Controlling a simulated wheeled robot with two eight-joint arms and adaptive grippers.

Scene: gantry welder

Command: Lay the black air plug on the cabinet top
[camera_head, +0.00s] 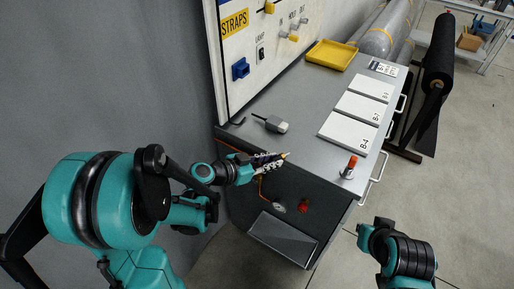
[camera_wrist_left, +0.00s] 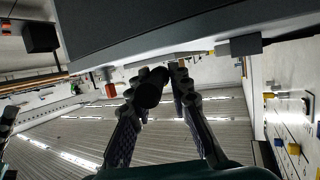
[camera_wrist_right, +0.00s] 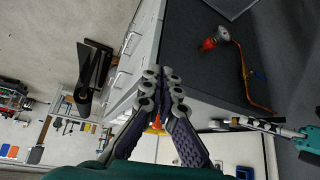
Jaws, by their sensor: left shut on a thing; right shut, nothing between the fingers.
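My left gripper (camera_head: 272,160) is at the near left edge of the grey cabinet top (camera_head: 300,125), at about the height of that edge. It is shut on the black air plug, a dark round body (camera_wrist_left: 151,87) between the fingers in the left wrist view. In the head view a brass-coloured tip (camera_head: 285,155) shows at the fingertips; the rest is mostly hidden by the fingers. My right gripper (camera_wrist_right: 163,80) is shut and empty near the cabinet's drawer side in the right wrist view.
A grey block with a black hook-like end (camera_head: 275,124), an orange-capped item (camera_head: 350,167), white cards (camera_head: 349,132) and a yellow tray (camera_head: 331,55) are on the top. Bare top lies between block and cards. A panel (camera_head: 260,50) stands behind. Red (camera_head: 303,206) fitting on the front.

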